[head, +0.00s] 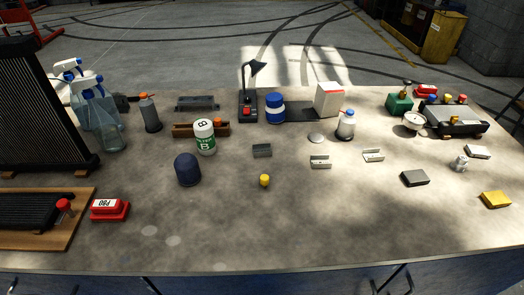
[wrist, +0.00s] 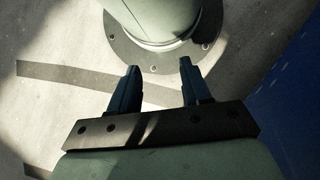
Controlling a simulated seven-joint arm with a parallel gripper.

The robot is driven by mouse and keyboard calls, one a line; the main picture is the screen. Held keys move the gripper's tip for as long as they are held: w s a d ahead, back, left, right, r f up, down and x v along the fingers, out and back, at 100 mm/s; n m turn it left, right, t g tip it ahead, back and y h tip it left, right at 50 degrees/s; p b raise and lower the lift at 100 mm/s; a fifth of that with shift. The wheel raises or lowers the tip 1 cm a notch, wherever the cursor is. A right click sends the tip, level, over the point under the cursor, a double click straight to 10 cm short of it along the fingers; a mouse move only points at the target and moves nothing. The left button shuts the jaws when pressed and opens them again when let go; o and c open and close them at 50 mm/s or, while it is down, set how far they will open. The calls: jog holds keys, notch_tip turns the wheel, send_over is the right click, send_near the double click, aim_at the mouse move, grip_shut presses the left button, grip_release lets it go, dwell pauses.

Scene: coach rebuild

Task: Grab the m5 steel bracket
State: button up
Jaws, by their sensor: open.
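Several small brackets lie on the workbench (head: 330,225) in the head view. One is a dark grey bracket (head: 262,150) near the middle. A lighter silvery bracket (head: 320,161) lies right of it, and a pale bracket (head: 373,155) lies further right. I cannot read any size marking, so I cannot tell which is the m5 steel one. My gripper (wrist: 160,68) shows only in the wrist view. It is open, with nothing between its two dark fingers, over a floor and a round bolted base. No bracket shows in the wrist view.
A yellow knobbed piece (head: 265,180), a dark blue cap (head: 187,169) and a grey block (head: 415,178) stand near the brackets. The bench's front middle is clear.

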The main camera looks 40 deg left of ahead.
jog(key=o, duration=0.4)
jog(key=shift+w, duration=0.1)
